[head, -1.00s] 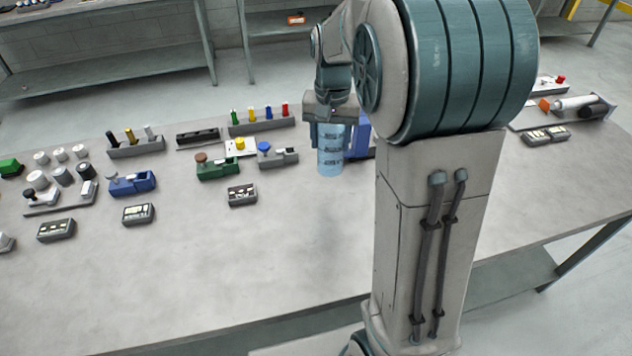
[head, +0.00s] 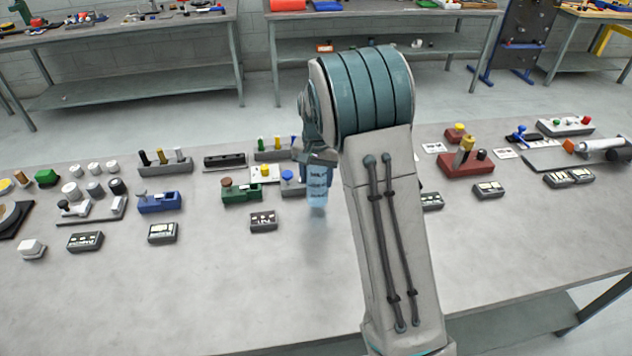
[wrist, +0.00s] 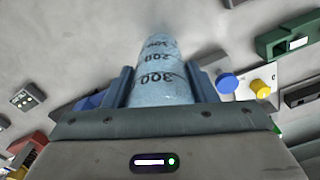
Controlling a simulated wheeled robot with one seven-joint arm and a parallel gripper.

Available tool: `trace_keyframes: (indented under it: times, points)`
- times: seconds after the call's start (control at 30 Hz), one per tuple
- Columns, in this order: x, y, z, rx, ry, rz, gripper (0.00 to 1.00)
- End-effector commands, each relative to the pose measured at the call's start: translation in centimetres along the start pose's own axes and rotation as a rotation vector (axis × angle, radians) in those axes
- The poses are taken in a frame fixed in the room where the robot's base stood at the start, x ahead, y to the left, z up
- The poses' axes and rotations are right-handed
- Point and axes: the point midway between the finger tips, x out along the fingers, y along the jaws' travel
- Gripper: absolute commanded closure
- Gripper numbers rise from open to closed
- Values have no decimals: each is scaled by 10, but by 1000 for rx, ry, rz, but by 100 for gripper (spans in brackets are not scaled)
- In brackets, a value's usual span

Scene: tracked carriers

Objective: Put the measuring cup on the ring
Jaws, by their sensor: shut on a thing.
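The measuring cup (head: 317,194) is a translucent light-blue cylinder with dark number marks. My gripper (head: 318,176) is shut on it, with a blue finger on each side in the wrist view. In that view the cup (wrist: 160,70) points away from my gripper, and the marks 300 and 200 can be read. In the head view the cup hangs below my gripper near the middle of the table, seemingly just above the surface. I cannot make out the ring for certain in either view.
The grey table (head: 270,285) has a clear front strip. A green block (head: 242,192), a blue block (head: 159,202) and dark label blocks stand left of the cup. A red fixture (head: 465,162) stands to the right. My arm hides the table just right of the cup.

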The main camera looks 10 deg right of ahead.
Motion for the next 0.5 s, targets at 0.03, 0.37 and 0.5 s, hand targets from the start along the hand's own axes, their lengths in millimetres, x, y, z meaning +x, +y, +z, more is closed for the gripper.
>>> trace_keyframes:
  times: [0.03,0.37,0.5]
  points:
    - [8,1,1,1,-4,2,71]
    - [29,0,1,0,-1,0,71]
    - [30,0,1,0,-1,0,71]
